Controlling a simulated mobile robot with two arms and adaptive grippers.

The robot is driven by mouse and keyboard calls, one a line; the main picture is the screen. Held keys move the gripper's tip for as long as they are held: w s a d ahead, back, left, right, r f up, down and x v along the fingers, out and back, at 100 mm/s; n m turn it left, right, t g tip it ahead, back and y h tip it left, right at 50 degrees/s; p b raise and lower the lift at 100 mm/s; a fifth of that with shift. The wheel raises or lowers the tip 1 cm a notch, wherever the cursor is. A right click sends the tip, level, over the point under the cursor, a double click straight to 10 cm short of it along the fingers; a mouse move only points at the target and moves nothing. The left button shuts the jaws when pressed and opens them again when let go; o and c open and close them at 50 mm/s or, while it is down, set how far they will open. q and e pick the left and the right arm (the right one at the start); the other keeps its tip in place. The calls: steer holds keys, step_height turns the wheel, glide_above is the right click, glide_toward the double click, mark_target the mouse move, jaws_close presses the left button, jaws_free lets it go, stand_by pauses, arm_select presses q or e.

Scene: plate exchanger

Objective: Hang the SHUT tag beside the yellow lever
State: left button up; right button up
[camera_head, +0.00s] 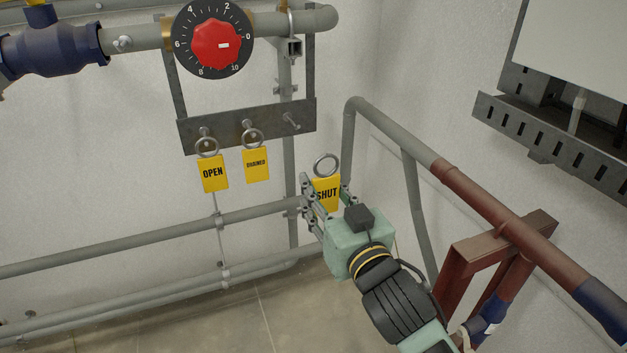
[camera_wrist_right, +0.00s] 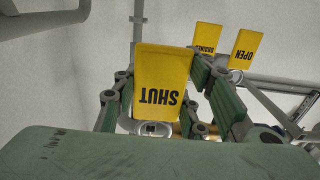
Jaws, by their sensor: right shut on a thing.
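The yellow SHUT tag (camera_head: 326,192) has a metal ring at its top. My right gripper (camera_head: 325,194) is shut on this tag and holds it upright, below and right of the grey hook plate (camera_head: 225,133). The SHUT tag also shows in the right wrist view (camera_wrist_right: 160,82), upside down between the fingers. The OPEN tag (camera_head: 213,173) hangs on the plate's left peg, and the DRAINED tag (camera_head: 256,165) on the middle peg. The right peg (camera_head: 291,121) is bare. A small bit of yellow (camera_head: 36,2) shows above the blue valve at the top left edge. My left gripper is not in view.
A red dial knob (camera_head: 217,45) sits above the plate. A blue valve (camera_head: 50,42) is at top left. Grey pipes (camera_head: 150,235) run along the wall below the tags. A brown pipe and frame (camera_head: 480,200) and a grey slotted tray (camera_head: 550,137) stand at right.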

mark_target(316, 183)
steer(key=shift+v, duration=0.8)
steer(key=shift+w, duration=0.1)
steer(key=shift+p+x, duration=0.45)
steer(key=shift+x, duration=8.5)
steer(key=shift+a, duration=0.1)
steer(key=shift+c, duration=0.2)
